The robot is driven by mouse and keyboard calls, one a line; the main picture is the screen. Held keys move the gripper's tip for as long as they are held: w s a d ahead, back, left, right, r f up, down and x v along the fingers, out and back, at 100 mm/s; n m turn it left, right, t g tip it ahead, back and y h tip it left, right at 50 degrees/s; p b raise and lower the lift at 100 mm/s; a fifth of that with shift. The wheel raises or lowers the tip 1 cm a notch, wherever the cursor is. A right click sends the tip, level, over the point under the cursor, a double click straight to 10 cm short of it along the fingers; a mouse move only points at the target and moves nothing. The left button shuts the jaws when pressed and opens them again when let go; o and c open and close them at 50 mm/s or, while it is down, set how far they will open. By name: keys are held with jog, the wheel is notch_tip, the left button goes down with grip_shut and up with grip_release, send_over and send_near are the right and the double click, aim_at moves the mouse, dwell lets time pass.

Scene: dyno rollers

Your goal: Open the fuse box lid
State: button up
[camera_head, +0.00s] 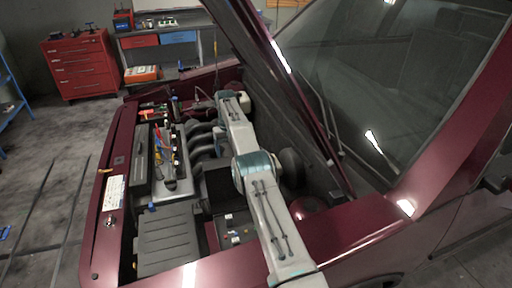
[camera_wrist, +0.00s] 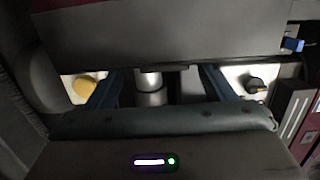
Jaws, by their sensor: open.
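My gripper (camera_wrist: 160,80) is open in the wrist view, with its two blue-grey fingers apart. A broad dark grey panel (camera_wrist: 160,35), which may be the fuse box lid, spans the top of this view. Its front edge lies close to the fingertips, and I cannot tell whether they touch it. A shiny metal cylinder (camera_wrist: 150,88) shows between the fingers, apparently farther off. In the head view my arm reaches over the open engine bay to its far part. The gripper is not clearly visible there, and I cannot pick out the fuse box with certainty.
A yellow cap (camera_wrist: 85,87) and a black cap (camera_wrist: 255,85) flank the fingers. The raised hood (camera_head: 270,70) and the windshield (camera_head: 370,80) stand right of my arm. A red tool chest (camera_head: 78,68) stands behind; the floor at left is mostly clear.

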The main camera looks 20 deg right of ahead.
jog(key=shift+s+d+r+b, duration=0.2)
jog(key=shift+s+d+b, duration=0.5)
jog(key=shift+b, duration=1.3)
jog(key=s+d+r+b, duration=0.1)
jog(key=d+r, duration=0.1)
jog(key=s+d+r+b, duration=0.1)
jog(key=s+d+r, duration=0.1)
jog(key=d, duration=0.1)
jog(key=s+d+r+b, duration=0.1)
jog(key=d+r, duration=0.1)
jog(key=d, duration=0.1)
jog(key=shift+s+r, duration=0.1)
jog(key=shift+s, duration=0.2)
